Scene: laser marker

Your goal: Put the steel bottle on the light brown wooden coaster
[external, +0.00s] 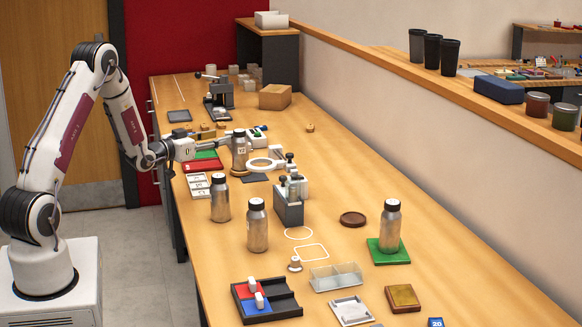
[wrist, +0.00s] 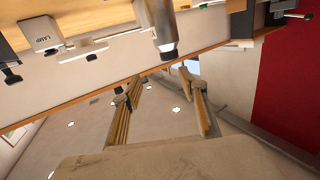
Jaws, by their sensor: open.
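My gripper (external: 222,142) reaches in from the left over the far part of the table. It is open; in the wrist view its two fingers (wrist: 163,98) stand apart with nothing between them. A steel bottle (external: 239,155) stands upright just right of the fingertips. Its base seems to rest on a light brown disc, likely the wooden coaster (external: 238,174), mostly hidden under it. A metal cylinder, likely this bottle (wrist: 156,22), shows at the top of the wrist view, beyond the fingers. Other steel bottles stand nearer: two on bare table (external: 220,198) (external: 257,226), one on a green mat (external: 374,254).
A dark brown round coaster (external: 352,219) lies bare right of centre. A grey holder (external: 288,207), white ring (external: 261,164), and dark slate (external: 256,178) are near the bottle. A red-blue tray (external: 282,303) is in front.

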